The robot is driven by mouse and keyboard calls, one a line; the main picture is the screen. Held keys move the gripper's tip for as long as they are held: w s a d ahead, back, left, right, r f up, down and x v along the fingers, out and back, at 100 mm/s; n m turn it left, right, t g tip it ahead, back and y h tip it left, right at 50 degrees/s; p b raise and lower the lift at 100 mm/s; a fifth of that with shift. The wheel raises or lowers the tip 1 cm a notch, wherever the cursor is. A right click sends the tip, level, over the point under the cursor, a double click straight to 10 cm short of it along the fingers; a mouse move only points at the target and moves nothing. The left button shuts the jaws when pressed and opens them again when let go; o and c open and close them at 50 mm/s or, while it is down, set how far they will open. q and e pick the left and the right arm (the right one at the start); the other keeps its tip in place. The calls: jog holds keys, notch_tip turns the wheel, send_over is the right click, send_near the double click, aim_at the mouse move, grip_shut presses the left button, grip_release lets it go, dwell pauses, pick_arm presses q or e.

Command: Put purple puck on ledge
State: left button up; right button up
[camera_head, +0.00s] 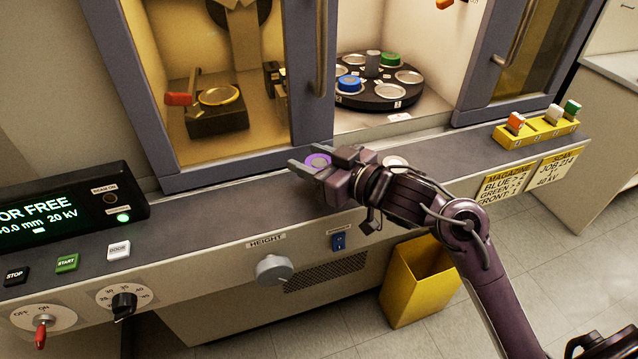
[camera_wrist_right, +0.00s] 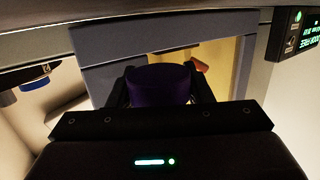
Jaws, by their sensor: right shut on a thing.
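The purple puck (camera_head: 318,161) is between the fingers of my right gripper (camera_head: 316,164), which is shut on it. They are over the dark grey ledge (camera_head: 235,211) in front of the machine's window frame. In the right wrist view the puck (camera_wrist_right: 160,84) shows dark purple between the two black fingers. I cannot tell whether the puck touches the ledge or is held just above it. My left gripper is in neither view.
A round black carousel (camera_head: 377,98) with a blue puck (camera_head: 349,83) and a green puck (camera_head: 389,59) stands inside the right opening. A pale disc (camera_head: 395,161) lies on the ledge right of my gripper. A yellow rack (camera_head: 537,133) stands farther right.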

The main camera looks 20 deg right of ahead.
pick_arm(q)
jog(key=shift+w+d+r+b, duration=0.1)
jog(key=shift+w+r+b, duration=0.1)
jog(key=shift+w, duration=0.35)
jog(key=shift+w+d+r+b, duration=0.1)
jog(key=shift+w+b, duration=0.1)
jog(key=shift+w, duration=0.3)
pick_arm(e)
jog(key=shift+f, duration=2.25)
jog(key=shift+f, duration=0.15)
jog(key=o, duration=1.4)
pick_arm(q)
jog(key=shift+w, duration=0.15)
